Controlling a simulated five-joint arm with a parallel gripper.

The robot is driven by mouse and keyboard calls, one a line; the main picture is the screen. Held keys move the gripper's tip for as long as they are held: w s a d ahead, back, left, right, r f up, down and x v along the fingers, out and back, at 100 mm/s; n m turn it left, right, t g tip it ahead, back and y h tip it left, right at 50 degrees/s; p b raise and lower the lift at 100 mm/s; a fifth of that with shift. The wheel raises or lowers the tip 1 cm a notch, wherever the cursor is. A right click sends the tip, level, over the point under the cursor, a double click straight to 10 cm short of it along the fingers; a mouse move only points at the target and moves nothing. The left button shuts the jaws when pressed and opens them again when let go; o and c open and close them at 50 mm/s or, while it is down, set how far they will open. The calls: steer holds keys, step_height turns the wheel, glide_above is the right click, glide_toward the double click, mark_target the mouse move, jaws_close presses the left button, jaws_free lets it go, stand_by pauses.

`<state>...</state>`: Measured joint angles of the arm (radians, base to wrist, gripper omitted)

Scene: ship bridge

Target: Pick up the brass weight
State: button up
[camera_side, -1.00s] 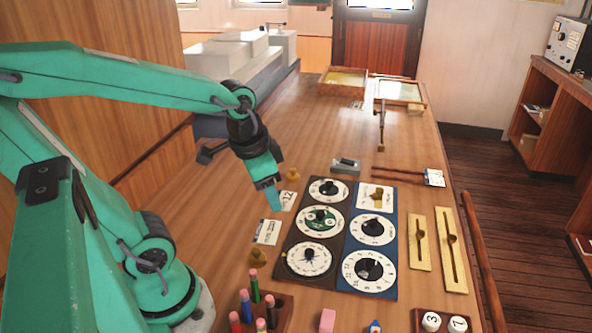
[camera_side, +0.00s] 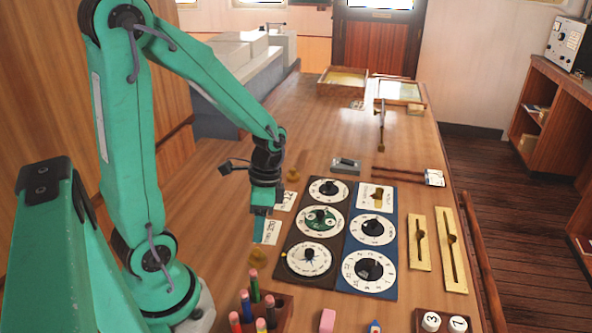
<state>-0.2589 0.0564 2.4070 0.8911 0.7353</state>
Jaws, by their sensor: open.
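Two small brass pieces that could be the brass weight stand on the wooden table: a near one (camera_side: 257,256) at the left of the dial boards, and a farther one (camera_side: 293,174) by a white card. I cannot tell which is the weight. A third brass-coloured piece (camera_side: 377,195) lies on a white square on the blue board. My gripper (camera_side: 259,237) points down, open and empty, over a white card just beyond the near brass piece. The near piece shows below the fingertips in the picture, apart from them. The jaw gap is hard to see from here.
The dark dial board (camera_side: 294,235) and blue dial board (camera_side: 387,234) lie right of my gripper. A wooden block with coloured pegs (camera_side: 284,311) stands in front. Brass slotted plates (camera_side: 419,239) lie at the right. The table beyond the boards has free room.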

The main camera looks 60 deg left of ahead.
mark_target(257, 249)
steer(key=shift+f, duration=0.1)
steer(key=shift+x, duration=1.25)
steer(key=shift+x, duration=2.6)
steer(key=shift+c, duration=0.3)
steer(key=c, duration=0.8)
steer(key=shift+w+r, duration=0.1)
steer(key=shift+r, duration=0.1)
steer(key=shift+s+d+r+v, duration=0.1)
steer(key=shift+s+v, duration=0.25)
steer(key=shift+v, duration=1.25)
steer(key=shift+s+d+r+v, duration=0.1)
steer(key=shift+s+v, duration=0.2)
steer(key=shift+v, duration=1.25)
steer(key=shift+s+d+v, duration=0.1)
steer(key=shift+s+v, duration=0.25)
steer(key=shift+v, duration=1.25)
